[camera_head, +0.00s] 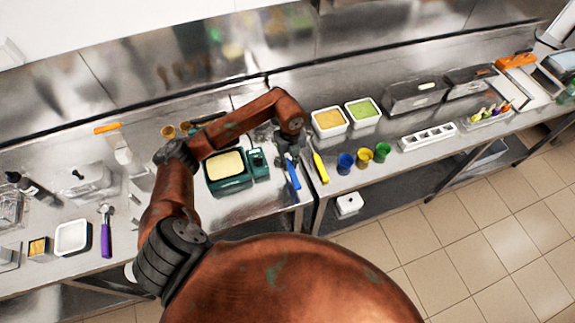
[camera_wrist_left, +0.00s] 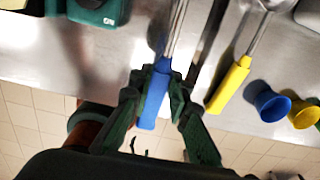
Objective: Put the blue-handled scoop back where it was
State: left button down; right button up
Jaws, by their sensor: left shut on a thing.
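The blue-handled scoop (camera_head: 293,177) is at the front edge of the steel counter, near the seam between two counters. In the left wrist view its blue handle (camera_wrist_left: 153,102) lies between the dark green fingers of my left gripper (camera_wrist_left: 157,84), which is shut on it. The metal shank runs away from the handle over the counter; the scoop's bowl is out of view there. In the head view my left gripper (camera_head: 287,155) is small and partly hidden by its own arm. My right gripper is not in view.
A yellow-handled scoop (camera_head: 320,168) lies just right of the blue one. Blue and yellow cups (camera_head: 345,163) stand further right. A green device with a yellow pan (camera_head: 226,167) stands left. Two white tubs (camera_head: 330,122) are behind. A purple-handled scoop (camera_head: 106,236) lies far left.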

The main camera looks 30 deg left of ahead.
pick_arm(q)
jog(key=shift+w+a+f, duration=0.3)
jog(key=shift+a+f, duration=0.1)
jog(key=shift+f, duration=0.2)
jog(key=shift+w+a+f, duration=0.3)
jog(key=shift+a+f, duration=0.05)
jog(key=shift+f, duration=0.2)
notch_tip(320, 180, down, 3)
jog(key=shift+p, duration=0.75)
jog(key=shift+f, duration=0.1)
jog(key=shift+f, duration=0.15)
jog(key=c, duration=1.8)
grip_release()
